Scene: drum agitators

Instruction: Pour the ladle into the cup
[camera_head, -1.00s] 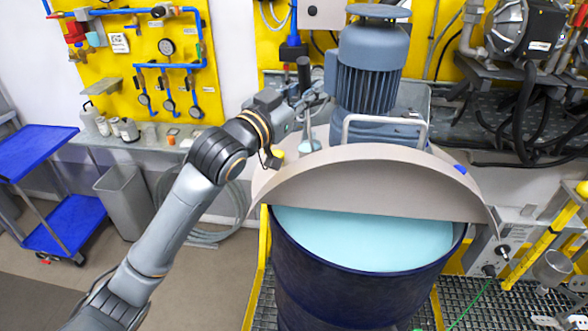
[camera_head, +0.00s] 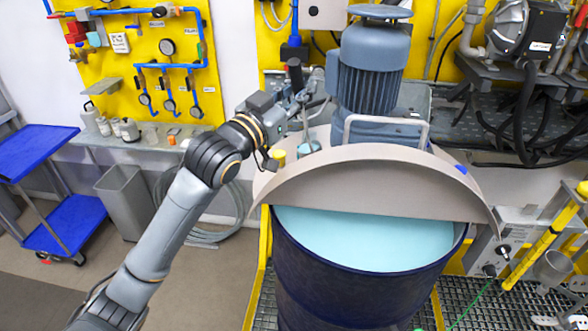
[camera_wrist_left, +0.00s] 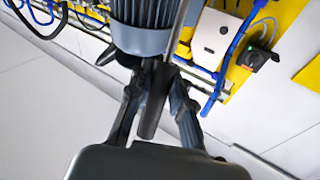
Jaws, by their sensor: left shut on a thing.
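My left gripper (camera_head: 304,93) is shut on the dark handle of the ladle (camera_head: 294,72), above the left back of the drum lid. The ladle's thin rod runs down from the gripper to a small pale teal bowl (camera_head: 309,148) just above or at the lid; I cannot tell if it touches. In the left wrist view the dark handle (camera_wrist_left: 153,103) stands between the fingers. A grey cup-like vessel (camera_head: 553,267) stands at the lower right, far from the ladle; I cannot tell for sure that it is the cup. My right gripper is out of view.
A dark blue drum (camera_head: 365,290) with pale teal liquid (camera_head: 365,238) stands under a half-raised beige lid (camera_head: 370,180). A grey motor (camera_head: 370,75) rises close to the right of my gripper. A blue cart (camera_head: 35,150) and grey bin (camera_head: 125,200) stand at left.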

